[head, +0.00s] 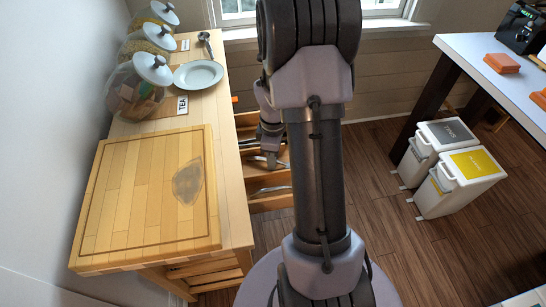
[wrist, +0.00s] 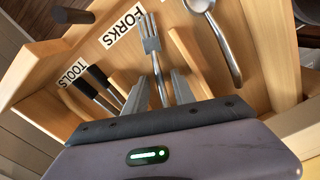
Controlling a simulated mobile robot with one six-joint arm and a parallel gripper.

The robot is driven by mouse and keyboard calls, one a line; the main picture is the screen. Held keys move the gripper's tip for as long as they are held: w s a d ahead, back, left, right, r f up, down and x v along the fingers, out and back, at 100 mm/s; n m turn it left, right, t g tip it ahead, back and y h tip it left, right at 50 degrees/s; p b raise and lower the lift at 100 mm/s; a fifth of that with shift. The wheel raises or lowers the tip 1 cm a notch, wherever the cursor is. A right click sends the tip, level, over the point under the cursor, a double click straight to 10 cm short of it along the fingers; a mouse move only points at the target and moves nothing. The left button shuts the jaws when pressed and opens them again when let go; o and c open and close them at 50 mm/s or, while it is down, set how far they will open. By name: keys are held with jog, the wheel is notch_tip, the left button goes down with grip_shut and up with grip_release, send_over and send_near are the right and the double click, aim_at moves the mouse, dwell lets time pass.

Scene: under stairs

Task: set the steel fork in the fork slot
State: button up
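The steel fork (wrist: 151,42) lies in the drawer compartment marked with the FORKS label (wrist: 122,27), tines pointing away from my gripper. My gripper (wrist: 160,88) is low over that compartment. Its two fingers stand apart, one on each side of the fork's handle, with a gap visible. The handle's near end is hidden behind the gripper body. In the head view my gripper (head: 268,160) is down at the open drawer (head: 270,203), and the fork cannot be clearly told there.
A spoon (wrist: 222,45) lies in the compartment to the right, and black-handled tools (wrist: 103,85) lie to the left by the TOOLS label (wrist: 72,71). Wooden dividers (wrist: 190,62) separate them. The counter holds a cutting board (head: 130,190), plate (head: 198,74) and jars (head: 138,85).

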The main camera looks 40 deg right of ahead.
notch_tip(320, 180, up, 12)
jog(key=r+p, duration=0.1)
jog(key=p, duration=0.5)
jog(key=a+r+m+t, duration=0.2)
jog(key=a+r+m, duration=0.2)
jog(key=a+r, duration=0.7)
jog(key=s+a+r+m+t+y, duration=0.1)
jog(key=s+a+r+m+t, duration=0.1)
jog(key=s+a, duration=0.4)
jog(key=s+a+r+m+t+y, duration=0.1)
jog(key=s+a+r+m, duration=0.3)
jog(key=a, duration=0.6)
jog(key=shift+s+a+r+m+t+b, duration=0.15)
jog(key=shift+s+r+m+t+b, duration=0.2)
jog(key=shift+s+m, duration=0.7)
jog(key=shift+s+f+n, duration=0.1)
jog(key=shift+s+n, duration=0.1)
jog(key=shift+n, duration=0.05)
